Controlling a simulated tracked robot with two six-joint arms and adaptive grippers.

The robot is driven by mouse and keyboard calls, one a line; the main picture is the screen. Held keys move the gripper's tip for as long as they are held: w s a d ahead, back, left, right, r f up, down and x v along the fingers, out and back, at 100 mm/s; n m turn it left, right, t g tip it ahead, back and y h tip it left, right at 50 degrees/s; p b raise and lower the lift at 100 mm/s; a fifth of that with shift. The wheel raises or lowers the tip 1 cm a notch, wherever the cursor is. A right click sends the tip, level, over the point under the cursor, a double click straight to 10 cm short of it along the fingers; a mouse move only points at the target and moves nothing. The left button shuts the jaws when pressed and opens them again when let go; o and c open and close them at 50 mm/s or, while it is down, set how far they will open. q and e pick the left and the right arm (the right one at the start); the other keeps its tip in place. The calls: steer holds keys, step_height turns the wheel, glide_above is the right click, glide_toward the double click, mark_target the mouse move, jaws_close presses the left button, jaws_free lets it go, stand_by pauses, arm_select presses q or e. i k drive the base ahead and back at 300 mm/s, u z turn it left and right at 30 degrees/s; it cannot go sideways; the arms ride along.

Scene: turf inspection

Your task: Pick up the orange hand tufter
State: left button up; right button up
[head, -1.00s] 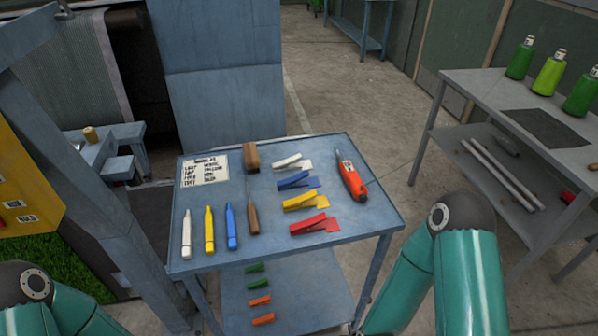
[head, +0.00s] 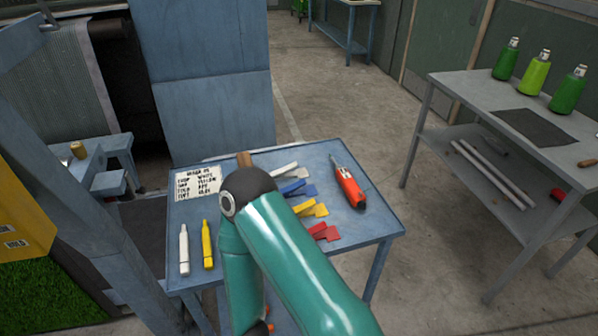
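The orange hand tufter (head: 349,188) lies on the right part of the blue cart's top shelf (head: 372,222), its thin metal tip pointing to the back. Nothing touches it. My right arm is bent across the middle of the cart, to the left of the tufter, and its elbow hides part of the shelf. Neither gripper shows clearly in the head view; my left arm is out of view.
White, blue, yellow and red clips (head: 325,231) lie left of the tufter, partly behind my arm. White and yellow markers (head: 207,245) and a label card (head: 198,182) are at left. A grey bench (head: 470,88) with green bottles stands at right. Floor between is clear.

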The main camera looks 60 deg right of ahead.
mark_target(353, 191)
steer(key=z, duration=0.05)
steer(key=k, duration=1.7)
steer(key=z, duration=0.9)
steer(key=i, duration=0.85)
steer(key=z, duration=0.05)
